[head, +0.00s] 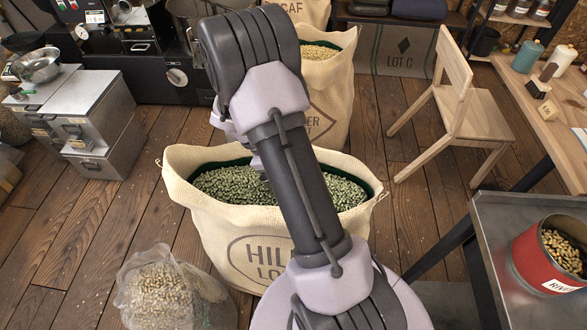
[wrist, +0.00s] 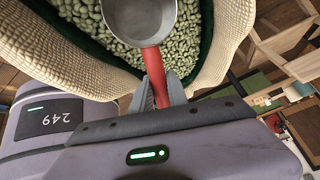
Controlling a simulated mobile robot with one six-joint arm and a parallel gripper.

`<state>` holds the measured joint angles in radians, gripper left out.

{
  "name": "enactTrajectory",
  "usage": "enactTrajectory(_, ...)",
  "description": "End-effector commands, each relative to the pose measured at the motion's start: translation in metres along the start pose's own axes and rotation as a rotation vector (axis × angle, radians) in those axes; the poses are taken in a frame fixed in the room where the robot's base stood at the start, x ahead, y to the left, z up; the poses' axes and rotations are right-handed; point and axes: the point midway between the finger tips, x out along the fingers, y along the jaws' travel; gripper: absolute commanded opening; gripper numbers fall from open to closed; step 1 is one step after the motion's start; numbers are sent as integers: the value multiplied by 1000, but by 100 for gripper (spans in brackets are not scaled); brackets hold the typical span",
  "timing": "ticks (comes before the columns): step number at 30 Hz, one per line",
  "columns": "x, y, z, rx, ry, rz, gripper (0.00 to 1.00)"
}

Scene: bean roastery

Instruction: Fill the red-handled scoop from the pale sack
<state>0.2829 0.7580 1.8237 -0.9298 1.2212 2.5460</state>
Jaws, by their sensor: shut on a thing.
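The pale sack (head: 225,240), marked "HILL LO…", stands open on the floor in the middle of the head view. It holds greenish beans (head: 225,186) inside a dark green lining. The scoop (wrist: 139,18) has a grey metal bowl and a red handle (wrist: 153,62). In the wrist view its bowl is over the beans, with its far edge cut off by the frame. The visible inside looks bare grey, with no beans in it. My gripper (wrist: 157,88) is shut on the red handle. In the head view my arm hides the gripper and scoop.
Another open sack (head: 332,100) stands behind. A wooden chair (head: 465,100) stands right. A metal table (head: 520,220) carries a red tin (head: 540,262). Some floor is bare at left.

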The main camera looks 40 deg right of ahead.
Motion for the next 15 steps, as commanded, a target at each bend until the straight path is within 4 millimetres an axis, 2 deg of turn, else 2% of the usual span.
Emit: enactTrajectory(15,38,7,26,0,1,0,0)
